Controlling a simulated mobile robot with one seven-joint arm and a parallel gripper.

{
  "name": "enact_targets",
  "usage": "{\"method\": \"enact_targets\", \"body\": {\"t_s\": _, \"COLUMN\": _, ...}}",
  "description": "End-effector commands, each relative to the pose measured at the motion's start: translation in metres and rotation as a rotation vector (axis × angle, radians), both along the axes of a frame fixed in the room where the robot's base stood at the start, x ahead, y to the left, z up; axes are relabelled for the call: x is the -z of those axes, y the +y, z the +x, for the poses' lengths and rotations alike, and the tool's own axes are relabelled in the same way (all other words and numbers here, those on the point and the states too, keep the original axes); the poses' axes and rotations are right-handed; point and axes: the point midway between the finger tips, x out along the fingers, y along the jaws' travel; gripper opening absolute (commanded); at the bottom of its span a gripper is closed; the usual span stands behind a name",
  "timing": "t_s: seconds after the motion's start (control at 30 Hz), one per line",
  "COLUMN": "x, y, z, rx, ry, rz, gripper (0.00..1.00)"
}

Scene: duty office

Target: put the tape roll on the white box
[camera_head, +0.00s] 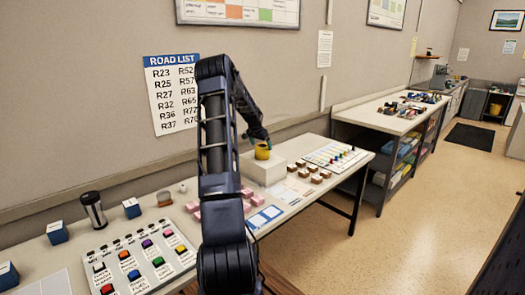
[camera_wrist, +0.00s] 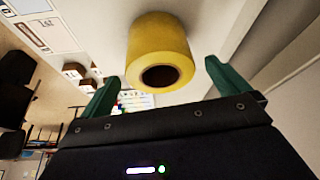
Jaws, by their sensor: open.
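The yellow tape roll (camera_head: 262,151) sits on top of the white box (camera_head: 266,171), which stands on the long table near the wall. In the wrist view the roll (camera_wrist: 160,38) shows its dark round hole facing the camera and appears to rest against a pale surface. My gripper (camera_head: 259,138) is just above and beside the roll. In the wrist view its two green fingers (camera_wrist: 163,72) are apart, one to each side of the roll, with visible gaps. The gripper is open and holds nothing.
Several brown-and-white blocks (camera_head: 309,172) and a card with coloured pegs (camera_head: 336,157) lie right of the box. Pink blocks (camera_head: 247,193) lie in front, partly behind my arm. A labelled button panel (camera_head: 139,262) and a dark cup (camera_head: 93,210) are on the left.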

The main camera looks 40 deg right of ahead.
Motion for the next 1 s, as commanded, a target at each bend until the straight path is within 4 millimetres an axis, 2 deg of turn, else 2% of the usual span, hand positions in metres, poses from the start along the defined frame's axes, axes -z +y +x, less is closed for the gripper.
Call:
{"method": "enact_targets", "body": {"t_s": 0.1, "x": -0.023, "y": 0.009, "z": -0.002, "rx": 0.000, "ry": -0.001, "rz": -0.002, "gripper": 1.00}}
{"method": "enact_targets", "body": {"t_s": 0.3, "x": -0.050, "y": 0.020, "z": -0.004, "rx": 0.000, "ry": 0.000, "rz": -0.001, "gripper": 1.00}}
{"method": "enact_targets", "body": {"t_s": 0.7, "x": -0.068, "y": 0.032, "z": -0.005, "rx": -0.009, "ry": -0.003, "rz": 0.003, "gripper": 1.00}}
{"method": "enact_targets", "body": {"t_s": 0.77, "x": -0.076, "y": 0.043, "z": -0.003, "rx": -0.024, "ry": -0.008, "rz": 0.008, "gripper": 1.00}}
{"method": "enact_targets", "body": {"t_s": 0.87, "x": -0.095, "y": 0.072, "z": -0.001, "rx": -0.070, "ry": -0.018, "rz": 0.022, "gripper": 1.00}}
{"method": "enact_targets", "body": {"t_s": 1.0, "x": -0.128, "y": 0.130, "z": -0.001, "rx": -0.160, "ry": -0.036, "rz": 0.048, "gripper": 1.00}}
